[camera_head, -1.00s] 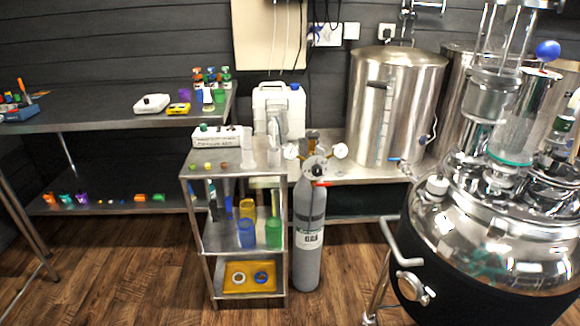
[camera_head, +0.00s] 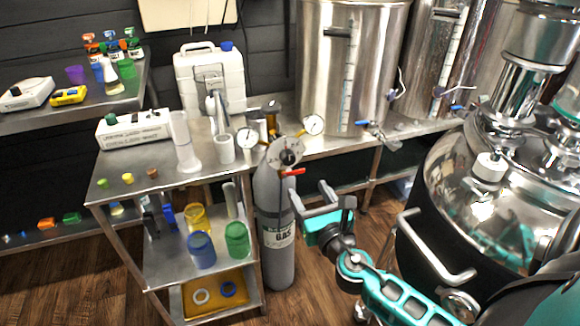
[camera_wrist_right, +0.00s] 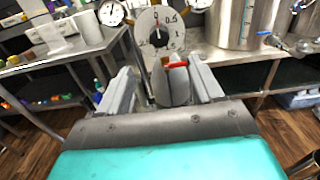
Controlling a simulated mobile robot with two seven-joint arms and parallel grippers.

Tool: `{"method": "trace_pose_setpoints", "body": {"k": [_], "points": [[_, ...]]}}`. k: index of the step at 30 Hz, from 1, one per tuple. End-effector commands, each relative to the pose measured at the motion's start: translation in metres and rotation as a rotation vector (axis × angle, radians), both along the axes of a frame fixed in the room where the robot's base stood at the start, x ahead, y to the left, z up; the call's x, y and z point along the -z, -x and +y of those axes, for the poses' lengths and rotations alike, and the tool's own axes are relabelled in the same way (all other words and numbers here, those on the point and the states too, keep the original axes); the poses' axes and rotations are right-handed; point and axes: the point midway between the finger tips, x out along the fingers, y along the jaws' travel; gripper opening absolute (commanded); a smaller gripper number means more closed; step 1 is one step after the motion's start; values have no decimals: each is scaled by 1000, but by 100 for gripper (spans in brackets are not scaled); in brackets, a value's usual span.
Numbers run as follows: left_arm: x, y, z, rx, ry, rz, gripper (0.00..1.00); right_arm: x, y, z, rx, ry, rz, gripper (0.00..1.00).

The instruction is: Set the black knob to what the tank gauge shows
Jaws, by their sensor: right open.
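The black knob (camera_head: 287,157) sits in the middle of a round grey dial plate (camera_head: 282,145) on top of the grey gas cylinder (camera_head: 278,262). In the right wrist view, the plate (camera_wrist_right: 171,40) bears numbers including 0, 0.5 and 1.5, and the knob (camera_wrist_right: 156,36) shows ahead. Two white round gauges, left (camera_head: 247,138) and right (camera_head: 313,125), flank the plate; their needles are too small to read. My right gripper (camera_head: 309,193) is open and empty, in front of and below the knob, apart from it. My left gripper is not in view.
A red lever (camera_head: 294,172) sticks out just below the dial. A steel shelf cart (camera_head: 120,205) with cups stands left of the cylinder. A large steel vessel (camera_head: 450,205) with a handle stands close on the right. A steel kettle (camera_head: 310,70) is behind.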

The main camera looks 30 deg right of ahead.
Motion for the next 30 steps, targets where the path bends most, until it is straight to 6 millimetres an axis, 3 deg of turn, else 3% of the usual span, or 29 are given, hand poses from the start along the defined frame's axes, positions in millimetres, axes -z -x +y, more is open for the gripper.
{"method": "trace_pose_setpoints", "body": {"k": [18,24,30], "points": [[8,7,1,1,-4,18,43,-1,-100,-24,-1,-1,-2,66],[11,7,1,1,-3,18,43,0,-118,-28,-1,-2,-1,66],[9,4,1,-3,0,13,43,0,-122,-29,-2,-2,1,66]]}}
